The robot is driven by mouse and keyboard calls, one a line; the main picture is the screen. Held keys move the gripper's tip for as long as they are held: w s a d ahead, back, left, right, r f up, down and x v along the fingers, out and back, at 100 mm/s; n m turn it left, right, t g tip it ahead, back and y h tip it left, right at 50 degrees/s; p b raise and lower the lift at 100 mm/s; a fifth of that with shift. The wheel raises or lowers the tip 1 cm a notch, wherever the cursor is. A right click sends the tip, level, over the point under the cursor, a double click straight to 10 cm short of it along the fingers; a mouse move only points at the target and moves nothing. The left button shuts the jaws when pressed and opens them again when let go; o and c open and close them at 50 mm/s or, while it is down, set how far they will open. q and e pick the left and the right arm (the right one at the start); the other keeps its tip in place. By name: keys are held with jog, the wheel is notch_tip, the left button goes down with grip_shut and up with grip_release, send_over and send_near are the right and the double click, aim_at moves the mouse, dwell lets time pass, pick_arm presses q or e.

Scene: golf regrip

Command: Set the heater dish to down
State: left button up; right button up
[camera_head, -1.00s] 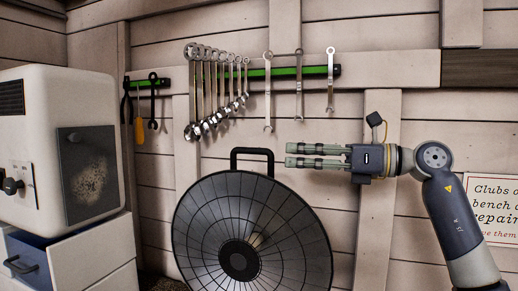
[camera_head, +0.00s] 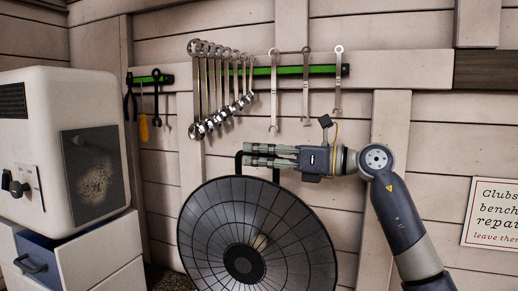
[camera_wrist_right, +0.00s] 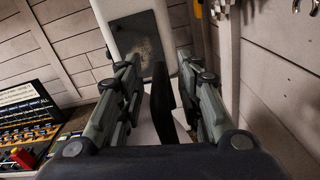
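The heater dish (camera_head: 215,225) is a large dark round dish with a wire grid and a dark hub. Its face is toward me, and its lower edge is cut off. A black loop handle (camera_head: 239,166) rises from its top. My right gripper (camera_head: 246,155) comes in from the right, its fingers pointing left across the handle's upper part. In the right wrist view my right gripper (camera_wrist_right: 168,75) is open, with a dark upright piece (camera_wrist_right: 164,98) between its fingers, apparently part of the heater. I cannot tell if they touch. My left gripper is out of view.
Wrenches (camera_head: 208,90) hang from a green rail on the wall above. A white cabinet (camera_head: 85,85) with a dark panel stands at the left, over a drawer unit (camera_head: 100,255). A paper sign (camera_head: 492,215) hangs at the right.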

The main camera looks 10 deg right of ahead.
aim_at(248, 181)
jog(key=shift+w+a, duration=0.1)
jog(key=shift+c, duration=0.5)
grip_shut()
jog(key=shift+a+f+b, duration=0.1)
jog(key=shift+f+b, duration=0.15)
jog(key=shift+b, duration=0.1)
jog(key=s+b, duration=0.1)
jog(key=s+a+f+n+b, duration=0.2)
jog(key=b, duration=0.1)
jog(key=shift+s+a, duration=0.15)
jog(key=shift+s, duration=0.25)
jog(key=shift+s+a+f+n+b, duration=0.1)
jog(key=shift+s+a+n+b, duration=0.3)
jog(key=shift+n, duration=0.2)
